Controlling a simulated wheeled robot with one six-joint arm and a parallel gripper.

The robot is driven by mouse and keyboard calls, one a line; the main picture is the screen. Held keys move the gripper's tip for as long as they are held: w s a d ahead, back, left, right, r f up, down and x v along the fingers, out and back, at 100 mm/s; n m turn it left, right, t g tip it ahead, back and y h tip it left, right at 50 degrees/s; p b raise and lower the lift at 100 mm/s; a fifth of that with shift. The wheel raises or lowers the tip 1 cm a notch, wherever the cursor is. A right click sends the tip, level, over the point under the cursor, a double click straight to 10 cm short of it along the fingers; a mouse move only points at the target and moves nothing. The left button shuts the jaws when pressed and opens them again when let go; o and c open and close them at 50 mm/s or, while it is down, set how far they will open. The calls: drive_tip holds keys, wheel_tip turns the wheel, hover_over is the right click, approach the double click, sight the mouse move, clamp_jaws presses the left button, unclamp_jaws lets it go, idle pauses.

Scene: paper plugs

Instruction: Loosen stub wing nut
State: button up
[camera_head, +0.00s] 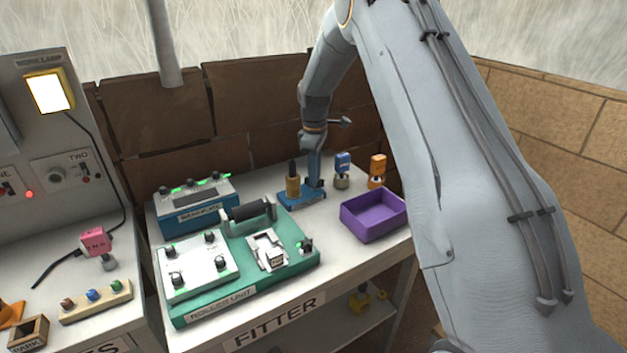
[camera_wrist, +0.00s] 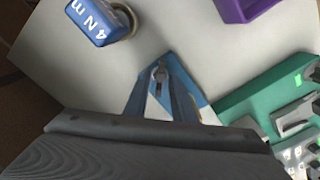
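A blue stub base (camera_head: 300,198) stands at the back of the FITTER bench. My gripper (camera_head: 314,180) points down over its right part. In the wrist view my two fingers (camera_wrist: 160,76) reach down to the blue and white base (camera_wrist: 192,88). A small grey piece (camera_wrist: 160,73), which looks like the wing nut, shows between the fingertips. I cannot tell whether both fingers touch it. In the head view the nut is hidden by my gripper. A brass-coloured cylinder with a black top (camera_head: 292,184) stands upright at the left of the base.
A blue-topped tool (camera_head: 342,168), marked 4 N m in the wrist view (camera_wrist: 98,20), stands close by. An orange-topped one (camera_head: 377,170) is right of it. A purple tray (camera_head: 374,216) lies in front, and the green roller unit (camera_head: 300,258) is nearer.

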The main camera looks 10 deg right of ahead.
drive_tip(key=shift+r, duration=0.1)
drive_tip(key=shift+r+p, duration=0.8)
drive_tip(key=shift+r, duration=1.1)
drive_tip(key=shift+r+p, duration=0.85)
drive_tip(key=shift+r, duration=1.2)
wheel_tip(320, 180, up, 8)
drive_tip(key=f+b, duration=0.1)
drive_tip(key=b, duration=0.2)
drive_tip(key=s+f+m, duration=0.3)
drive_tip(key=s+m, duration=0.1)
drive_tip(key=s, duration=0.8)
drive_tip(key=s+f+m+t, duration=0.1)
drive_tip(key=s+f+m, duration=0.2)
drive_tip(key=s, duration=0.9)
drive_tip(key=s+f+m, duration=0.3)
drive_tip(key=s+m, duration=0.2)
drive_tip(key=s, duration=0.6)
drive_tip(key=shift+s+a+f, duration=0.2)
drive_tip(key=shift+s+a, duration=0.05)
drive_tip(key=shift+s, duration=0.15)
